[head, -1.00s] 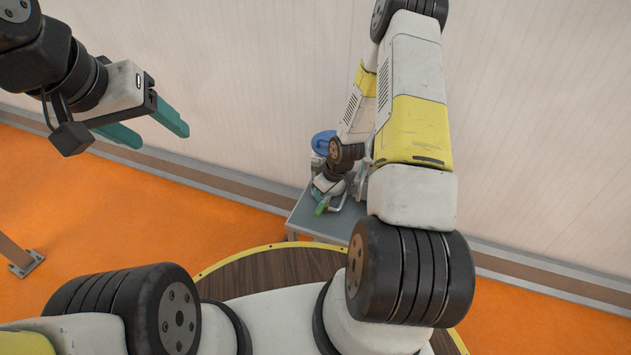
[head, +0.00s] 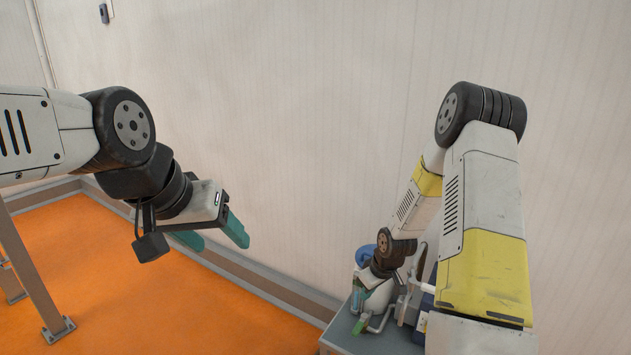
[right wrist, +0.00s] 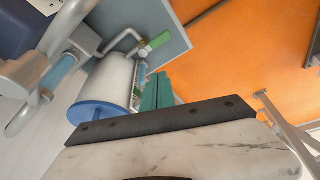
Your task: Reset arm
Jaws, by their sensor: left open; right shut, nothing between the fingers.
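My left gripper (head: 221,243) hangs in free air in front of the pale wall in the head view. Its two teal fingers are apart, with nothing between them. My right gripper (head: 358,298) is low over the grey table in the head view, partly hidden by its own arm. In the right wrist view its teal fingers (right wrist: 157,92) are together and empty. They are beside a white cylinder with a blue round end (right wrist: 98,112). I cannot tell whether they touch it.
The grey table (head: 338,338) carries the cylinder, a green-handled part (right wrist: 155,42), metal pipework (right wrist: 62,45) and a dark blue object (right wrist: 22,25). The wall (head: 290,110) is behind. A metal post (head: 35,275) stands at left. Orange floor (head: 110,265) between is clear.

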